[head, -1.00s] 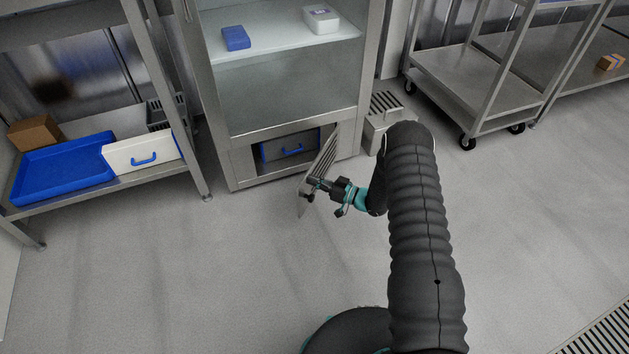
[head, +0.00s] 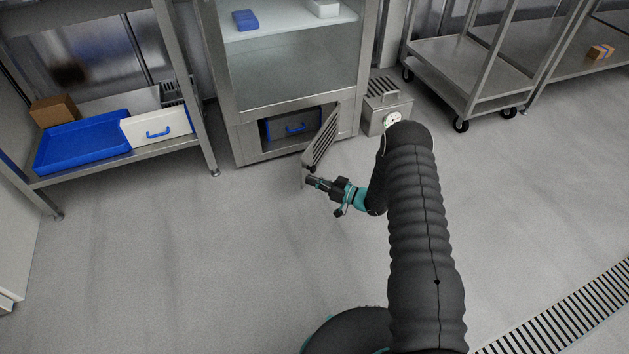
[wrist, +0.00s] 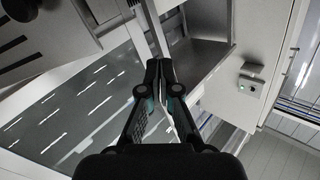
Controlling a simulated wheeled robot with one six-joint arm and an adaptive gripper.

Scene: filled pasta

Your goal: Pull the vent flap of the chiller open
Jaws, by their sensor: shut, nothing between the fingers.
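The chiller (head: 292,141) is a tall steel cabinet with a glass front. Its slatted vent flap (head: 320,143) stands swung out from the low opening, attached at the opening's right side, its free edge pointing toward me.
A slotted steel box with a dial (head: 388,108) stands on the floor right of the chiller. A wheeled cart (head: 460,75) stands at right. The floor in front is clear.

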